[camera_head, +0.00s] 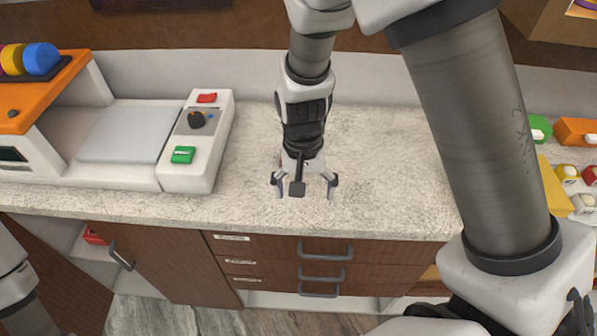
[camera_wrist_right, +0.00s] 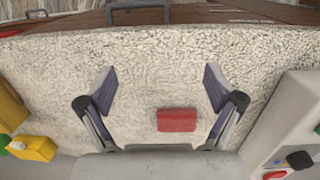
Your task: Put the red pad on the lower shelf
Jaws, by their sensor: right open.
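The red pad (camera_wrist_right: 177,120) lies flat on the speckled counter in the right wrist view. It is between the spread fingers of my right gripper (camera_wrist_right: 160,90), nearer the palm and a little to the right of centre. My right gripper (camera_head: 304,187) is open and empty over the counter in the head view, pointing toward its front edge. There the pad is mostly or fully hidden behind the gripper. A cabinet under the counter at left stands open, with a pale shelf (camera_head: 78,252) inside. My left gripper is out of view; only part of that arm shows at lower left.
A white scale-like machine (camera_head: 195,142) with red and green buttons stands left of my right gripper. Drawers (camera_head: 300,262) with handles are below the counter. Another red item (camera_head: 93,236) is inside the open cabinet. Colourful boxes (camera_head: 575,131) stand at far right.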

